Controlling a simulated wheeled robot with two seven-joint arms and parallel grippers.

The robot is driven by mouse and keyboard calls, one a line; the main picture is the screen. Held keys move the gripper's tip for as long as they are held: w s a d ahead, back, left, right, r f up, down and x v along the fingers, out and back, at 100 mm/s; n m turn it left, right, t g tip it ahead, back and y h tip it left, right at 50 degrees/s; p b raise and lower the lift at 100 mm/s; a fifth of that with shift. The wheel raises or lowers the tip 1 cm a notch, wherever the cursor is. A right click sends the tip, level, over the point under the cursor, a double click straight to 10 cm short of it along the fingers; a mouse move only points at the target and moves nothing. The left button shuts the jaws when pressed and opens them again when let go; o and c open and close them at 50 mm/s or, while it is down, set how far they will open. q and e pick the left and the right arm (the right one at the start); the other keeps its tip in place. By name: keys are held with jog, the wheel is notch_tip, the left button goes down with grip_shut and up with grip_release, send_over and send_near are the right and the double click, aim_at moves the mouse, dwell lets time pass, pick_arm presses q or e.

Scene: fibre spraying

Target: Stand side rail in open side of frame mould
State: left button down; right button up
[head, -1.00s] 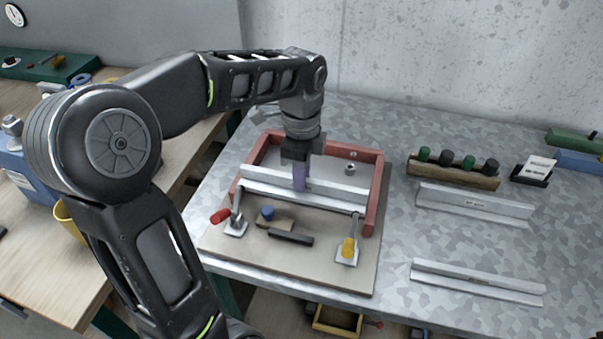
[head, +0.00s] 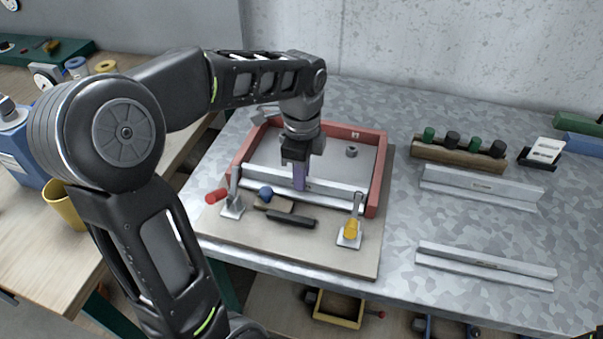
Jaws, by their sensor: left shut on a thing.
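The frame mould (head: 377,165) has red bars on its left, back and right, with its open side toward the front. A long silver side rail (head: 335,189) spans that open side, standing between the front ends of the red side bars. My left gripper (head: 299,184) points down at the rail's middle and is shut on it, with a purple piece at the fingers. The gripper hides part of the rail; I cannot tell whether the rail's underside rests on the board. My right gripper is not in view.
A red-handled clamp (head: 217,196) and a yellow-handled clamp (head: 351,230) stand on the base board (head: 300,256) before the rail. Two other silver rails (head: 480,187) (head: 485,267) lie right, near a block with knobs (head: 457,154).

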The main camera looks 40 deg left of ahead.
pick_arm(q)
jog(key=shift+f, duration=0.15)
dwell(0.4)
jog(key=c, duration=1.3)
grip_release()
notch_tip(320, 180, up, 8)
jog(key=shift+f, duration=0.1)
notch_tip(320, 180, up, 8)
jog(key=p, duration=0.6)
